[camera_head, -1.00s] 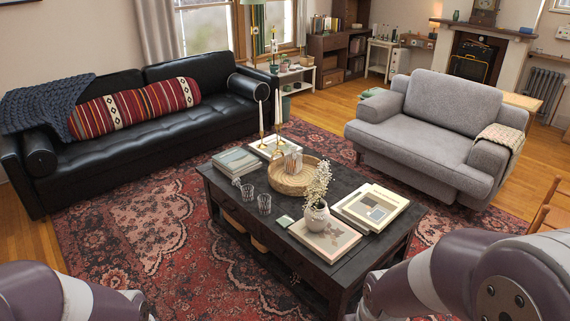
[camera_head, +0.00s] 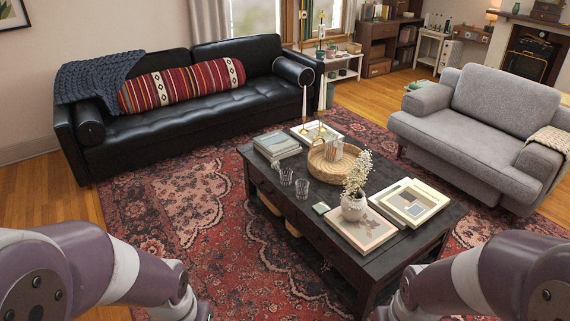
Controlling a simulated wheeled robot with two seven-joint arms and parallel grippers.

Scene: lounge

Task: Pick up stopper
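I cannot make out a stopper for certain. The dark coffee table (camera_head: 300,229) stands ahead of me, right of centre. A round woven tray (camera_head: 324,174) on it holds small glass-like items (camera_head: 333,150), too small to tell apart. A small green square object (camera_head: 321,208) lies near the table's front edge, left of a white vase (camera_head: 353,208) with dried flowers. My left arm (camera_head: 100,268) and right arm (camera_head: 480,275) show at the bottom corners. Both grippers are out of view.
Two clear glasses (camera_head: 286,176), books (camera_head: 276,144) and candlesticks also stand on the table. A black sofa (camera_head: 190,117) is behind it on the left, a grey armchair (camera_head: 480,120) on the right. The patterned rug (camera_head: 215,235) is clear left of the table.

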